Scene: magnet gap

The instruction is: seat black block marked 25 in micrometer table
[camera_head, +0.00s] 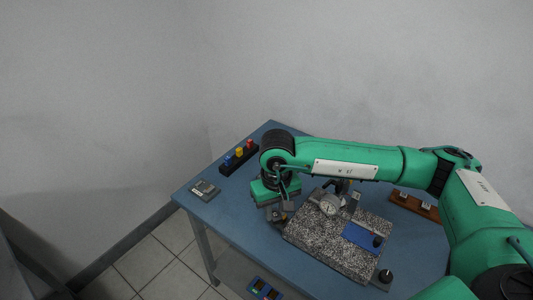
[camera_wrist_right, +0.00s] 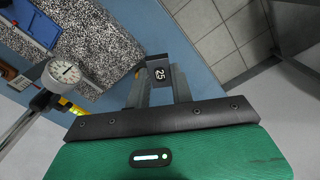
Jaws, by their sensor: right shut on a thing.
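The black block marked 25 (camera_wrist_right: 159,72) is between the fingertips of my right gripper (camera_wrist_right: 158,84) in the wrist view, its white number facing the camera. In the head view my right gripper (camera_head: 277,212) is at the left edge of the speckled granite plate (camera_head: 310,243), and the block is too small to make out clearly. A round dial gauge (camera_head: 330,205) on a stand is over the plate, and it also shows in the wrist view (camera_wrist_right: 63,72). I cannot tell for sure which part is the micrometer table. My left gripper is not in view.
A blue pad (camera_head: 357,234) lies on the plate. A rack with blue, yellow and red pieces (camera_head: 239,155) and a grey device (camera_head: 204,190) are at the table's left. A brown wooden tray (camera_head: 432,213) is at the right.

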